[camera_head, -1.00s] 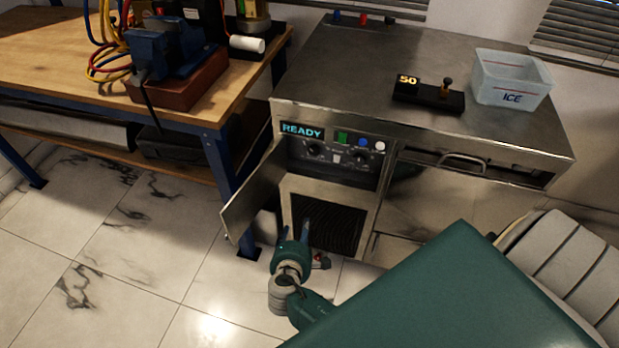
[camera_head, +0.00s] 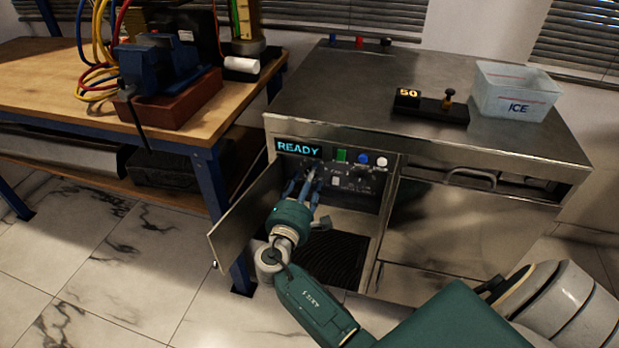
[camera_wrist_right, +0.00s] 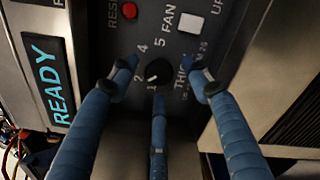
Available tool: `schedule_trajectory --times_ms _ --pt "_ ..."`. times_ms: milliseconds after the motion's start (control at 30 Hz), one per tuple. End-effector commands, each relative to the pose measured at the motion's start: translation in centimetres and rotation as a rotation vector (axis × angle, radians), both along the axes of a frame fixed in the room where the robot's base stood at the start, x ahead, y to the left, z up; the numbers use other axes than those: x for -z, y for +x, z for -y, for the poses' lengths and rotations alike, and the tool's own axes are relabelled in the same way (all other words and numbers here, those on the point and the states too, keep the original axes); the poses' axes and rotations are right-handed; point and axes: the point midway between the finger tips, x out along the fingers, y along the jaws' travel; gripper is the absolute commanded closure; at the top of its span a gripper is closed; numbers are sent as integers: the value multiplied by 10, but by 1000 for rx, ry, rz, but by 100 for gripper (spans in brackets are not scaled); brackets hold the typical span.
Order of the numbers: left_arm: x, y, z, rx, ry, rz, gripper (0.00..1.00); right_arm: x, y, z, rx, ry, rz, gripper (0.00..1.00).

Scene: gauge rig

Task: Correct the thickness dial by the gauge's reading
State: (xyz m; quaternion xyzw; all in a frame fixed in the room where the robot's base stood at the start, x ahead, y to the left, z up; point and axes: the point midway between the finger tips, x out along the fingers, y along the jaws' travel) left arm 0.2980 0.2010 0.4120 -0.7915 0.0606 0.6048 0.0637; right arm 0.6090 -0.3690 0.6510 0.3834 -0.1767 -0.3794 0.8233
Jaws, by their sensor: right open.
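The thickness dial (camera_wrist_right: 158,72) is a small black knob with a white pointer mark, ringed by numbers including 1, 2, 4 and 5; the mark points roughly toward the 2 side. My right gripper (camera_wrist_right: 160,80) is open. Its blue fingers stand around the dial, and I cannot tell whether they touch it. In the head view my right gripper (camera_head: 308,180) is at the left part of the control panel (camera_head: 350,178) and hides this dial. The gauge (camera_head: 430,104) is a black block with a plunger on the bench top, showing "50". My left gripper is not in view.
The display (camera_head: 298,148) reads READY. An open door (camera_head: 245,220) stands left of my right gripper. Green, blue and white buttons (camera_head: 362,158) sit above the panel. A translucent ICE tub (camera_head: 515,95) is beside the gauge. A wooden bench (camera_head: 50,75) with a vise is at left.

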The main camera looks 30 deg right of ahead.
Motion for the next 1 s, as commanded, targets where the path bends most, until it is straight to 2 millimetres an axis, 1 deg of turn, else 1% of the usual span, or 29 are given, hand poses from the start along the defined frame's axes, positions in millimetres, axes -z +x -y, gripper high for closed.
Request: schedule_trajectory --times_ms 33,167,433,467,500,567,600,667,1000 --pt "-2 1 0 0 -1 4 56 0 4 4 0 -1 1 52" --pt "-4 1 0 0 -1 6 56 0 8 9 0 0 0 52" --pt "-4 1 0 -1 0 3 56 0 8 10 0 1 -1 52" --pt "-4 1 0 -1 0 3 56 0 8 10 -1 1 0 58" --pt "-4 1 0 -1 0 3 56 0 8 10 0 2 0 66" --pt "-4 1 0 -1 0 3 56 0 8 10 0 2 0 78" --pt "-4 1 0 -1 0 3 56 0 8 10 0 2 0 86" --pt "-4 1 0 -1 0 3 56 0 8 9 0 2 0 97" --pt "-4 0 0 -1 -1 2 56 1 8 9 -2 5 1 98"
